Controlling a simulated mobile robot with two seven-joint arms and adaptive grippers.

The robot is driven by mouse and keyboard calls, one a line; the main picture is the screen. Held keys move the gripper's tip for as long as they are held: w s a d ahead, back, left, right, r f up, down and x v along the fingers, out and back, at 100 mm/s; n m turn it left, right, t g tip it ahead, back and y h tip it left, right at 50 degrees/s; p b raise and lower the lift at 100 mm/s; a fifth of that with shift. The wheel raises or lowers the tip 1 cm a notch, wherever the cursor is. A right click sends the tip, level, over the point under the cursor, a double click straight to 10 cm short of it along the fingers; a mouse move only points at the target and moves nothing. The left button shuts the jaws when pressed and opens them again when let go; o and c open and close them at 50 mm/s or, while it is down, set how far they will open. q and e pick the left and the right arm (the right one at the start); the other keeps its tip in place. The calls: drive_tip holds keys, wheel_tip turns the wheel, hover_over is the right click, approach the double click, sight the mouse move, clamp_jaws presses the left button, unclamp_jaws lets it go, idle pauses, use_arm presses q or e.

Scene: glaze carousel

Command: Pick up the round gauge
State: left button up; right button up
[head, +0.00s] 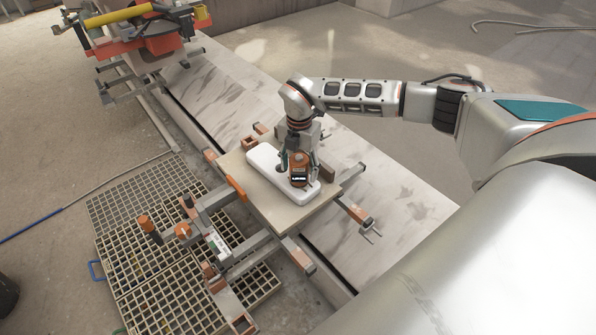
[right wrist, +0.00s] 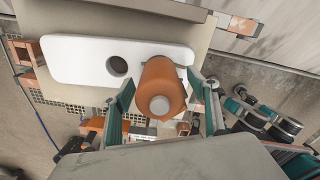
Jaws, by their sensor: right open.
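The round gauge (head: 298,174) is an orange-brown cylinder with a small dark display on its side in the head view. It stands on the near right part of a white rounded plate (head: 263,157). In the right wrist view the gauge (right wrist: 160,78) shows a grey knob at its centre, and the white plate (right wrist: 80,60) has a round hole left of it. My right gripper (head: 299,161) is open over the gauge, with one teal finger on each side. In the right wrist view gaps show between the gauge and both fingers. My left gripper is not in view.
The plate lies on a beige board (head: 245,185) on a metal clamp frame with orange pads. Grey floor grating (head: 150,285) lies at the left. A long pale stone slab (head: 225,95) runs behind the frame. An orange machine (head: 150,35) stands at the far left.

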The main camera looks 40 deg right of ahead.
drive_tip(key=shift+r, duration=0.15)
drive_tip(key=c, duration=1.2)
